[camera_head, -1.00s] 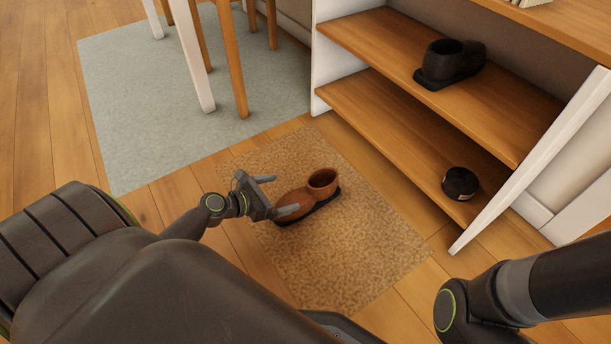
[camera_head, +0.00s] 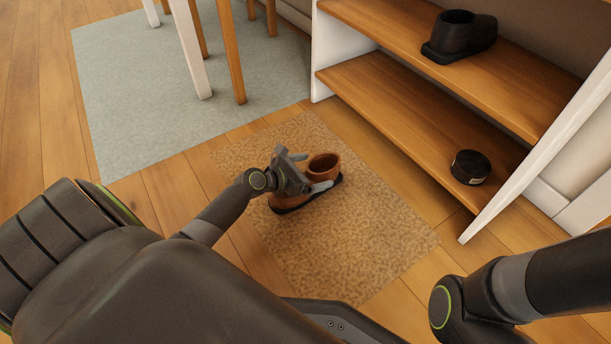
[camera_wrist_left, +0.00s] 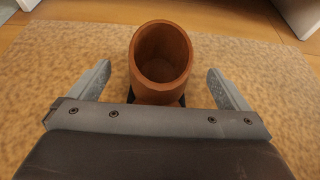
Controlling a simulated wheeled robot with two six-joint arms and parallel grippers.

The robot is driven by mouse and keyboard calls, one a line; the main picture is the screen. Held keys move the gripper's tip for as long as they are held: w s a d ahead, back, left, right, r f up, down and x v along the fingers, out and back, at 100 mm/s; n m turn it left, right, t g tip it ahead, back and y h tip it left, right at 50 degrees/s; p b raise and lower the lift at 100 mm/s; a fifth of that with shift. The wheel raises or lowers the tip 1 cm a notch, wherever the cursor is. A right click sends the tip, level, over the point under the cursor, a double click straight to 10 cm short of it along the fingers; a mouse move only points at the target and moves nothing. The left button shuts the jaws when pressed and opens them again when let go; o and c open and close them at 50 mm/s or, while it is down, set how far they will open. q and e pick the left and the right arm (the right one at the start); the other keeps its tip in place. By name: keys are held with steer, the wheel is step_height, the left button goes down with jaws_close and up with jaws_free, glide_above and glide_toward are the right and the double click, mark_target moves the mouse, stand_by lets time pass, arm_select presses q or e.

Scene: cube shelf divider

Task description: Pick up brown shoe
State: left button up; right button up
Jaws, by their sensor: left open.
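The brown shoe (camera_head: 323,168) stands upright on the tan mat, its round ankle opening facing up. My left gripper (camera_head: 314,172) is open above the shoe and hides its middle in the head view. In the left wrist view the shoe's ankle part (camera_wrist_left: 160,88) shows between the two spread fingers of the gripper (camera_wrist_left: 160,88), with a visible gap on each side. The toe part is hidden there by the gripper's body. My right arm is at the lower right of the head view, but its gripper is out of the picture.
The tan mat (camera_head: 350,245) is bare around the shoe. A wooden shelf unit (camera_head: 395,120) stands behind it, with a black shoe (camera_head: 462,42) on the upper board and a small round black tin (camera_head: 470,167) on the lower. A grey rug (camera_head: 140,100) with furniture legs lies at upper left.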

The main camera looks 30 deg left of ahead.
arm_select(q)
steer(key=c, duration=1.6)
steer(key=shift+r, duration=0.1)
